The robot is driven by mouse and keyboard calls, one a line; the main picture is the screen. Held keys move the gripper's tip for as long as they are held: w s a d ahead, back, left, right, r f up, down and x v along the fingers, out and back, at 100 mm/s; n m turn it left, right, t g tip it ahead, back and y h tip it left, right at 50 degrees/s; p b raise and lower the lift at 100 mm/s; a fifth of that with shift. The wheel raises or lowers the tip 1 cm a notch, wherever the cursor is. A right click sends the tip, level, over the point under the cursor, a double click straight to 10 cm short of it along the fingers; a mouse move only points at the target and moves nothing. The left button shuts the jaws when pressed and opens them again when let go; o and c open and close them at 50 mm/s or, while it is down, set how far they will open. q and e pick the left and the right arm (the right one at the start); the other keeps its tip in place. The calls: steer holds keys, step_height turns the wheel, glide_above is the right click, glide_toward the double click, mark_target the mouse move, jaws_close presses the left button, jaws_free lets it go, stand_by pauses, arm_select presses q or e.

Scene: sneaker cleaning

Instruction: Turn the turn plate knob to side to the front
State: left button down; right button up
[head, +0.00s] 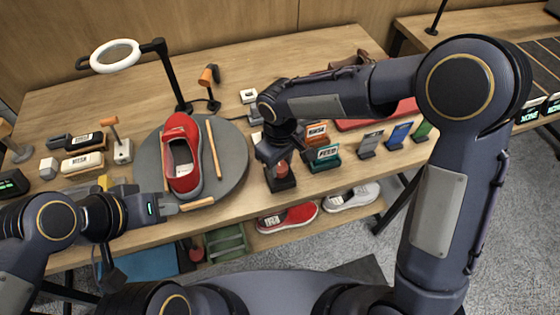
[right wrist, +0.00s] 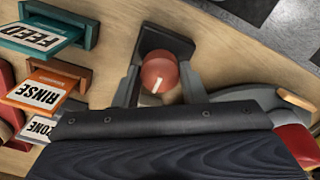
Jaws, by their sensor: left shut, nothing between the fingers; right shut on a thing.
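The red turn plate knob (head: 282,169) stands on a dark base (head: 281,184) at the table's front edge, right of the plate. My right gripper (head: 272,152) reaches down over it from above. In the right wrist view the round red knob (right wrist: 160,70) sits between the two fingers, which are shut on it; its white mark points toward the gripper's body, at the picture's bottom. My left gripper (head: 174,207) is shut and empty at the plate's front edge, beside a wooden bar (head: 198,204).
FEED (head: 323,156) and RINSE (head: 316,131) card holders stand just right of the knob. Other coloured holders are further right. A ring lamp (head: 115,56) stands behind the plate. Brushes and blocks lie at the left. Shoes (head: 288,217) are on a shelf below.

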steer(key=shift+m, duration=0.4)
steer(key=m+b, duration=0.2)
steer(key=shift+f+m, duration=0.1)
steer(key=shift+m, duration=0.3)
steer(key=m+b, duration=0.1)
steer(key=m, duration=0.3)
steer(key=shift+m, duration=0.3)
steer(key=m, duration=0.4)
steer(key=shift+m, duration=0.3)
steer(key=m, duration=0.4)
steer(key=shift+m, duration=0.4)
steer(key=o, duration=1)
